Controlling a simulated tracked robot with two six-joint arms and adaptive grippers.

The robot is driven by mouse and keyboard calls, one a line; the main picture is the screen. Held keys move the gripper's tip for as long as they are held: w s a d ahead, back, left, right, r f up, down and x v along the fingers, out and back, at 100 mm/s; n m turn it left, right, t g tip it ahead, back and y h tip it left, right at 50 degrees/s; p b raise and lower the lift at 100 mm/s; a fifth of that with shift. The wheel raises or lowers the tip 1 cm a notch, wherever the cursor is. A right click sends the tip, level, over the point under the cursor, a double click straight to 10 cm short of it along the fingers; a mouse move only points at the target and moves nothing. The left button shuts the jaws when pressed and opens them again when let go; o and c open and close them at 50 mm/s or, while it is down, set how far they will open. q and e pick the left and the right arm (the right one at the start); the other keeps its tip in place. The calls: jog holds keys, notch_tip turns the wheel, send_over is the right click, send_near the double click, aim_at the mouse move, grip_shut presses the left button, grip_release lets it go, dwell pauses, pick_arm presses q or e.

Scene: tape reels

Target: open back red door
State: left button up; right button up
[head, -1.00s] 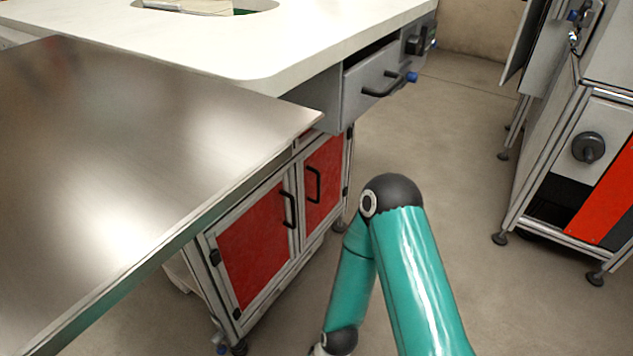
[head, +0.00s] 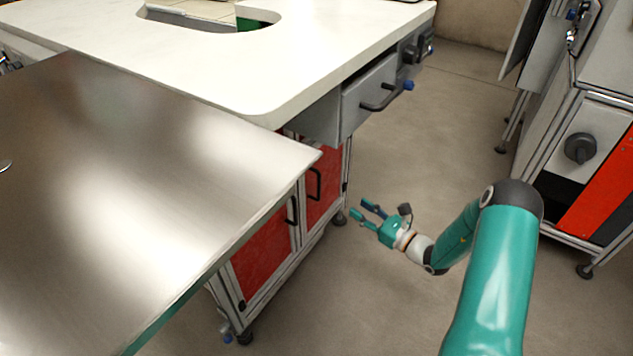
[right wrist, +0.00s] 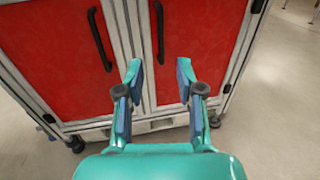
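A low cabinet under the workbench has two red doors with black bar handles. In the head view the back red door (head: 324,178) is the farther one, and the front red door (head: 262,252) is nearer and partly hidden by the metal table. Both doors look shut. My right gripper (head: 362,210) is open and empty, to the right of the cabinet and apart from it, pointing toward the doors. In the right wrist view its fingers (right wrist: 160,78) stand apart before the doors, with the back door (right wrist: 200,45) on the right and its handle (right wrist: 160,32) near the middle. My left gripper is not in view.
A steel table (head: 120,190) fills the left side. The white worktop (head: 290,80) with a grey drawer (head: 368,95) overhangs the cabinet. A framed machine (head: 580,150) stands at the right. The floor between them is clear.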

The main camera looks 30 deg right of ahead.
jog(key=b, duration=0.4)
send_over(319, 198)
jog(key=shift+w+d, duration=0.1)
jog(key=shift+w, duration=0.1)
grip_shut()
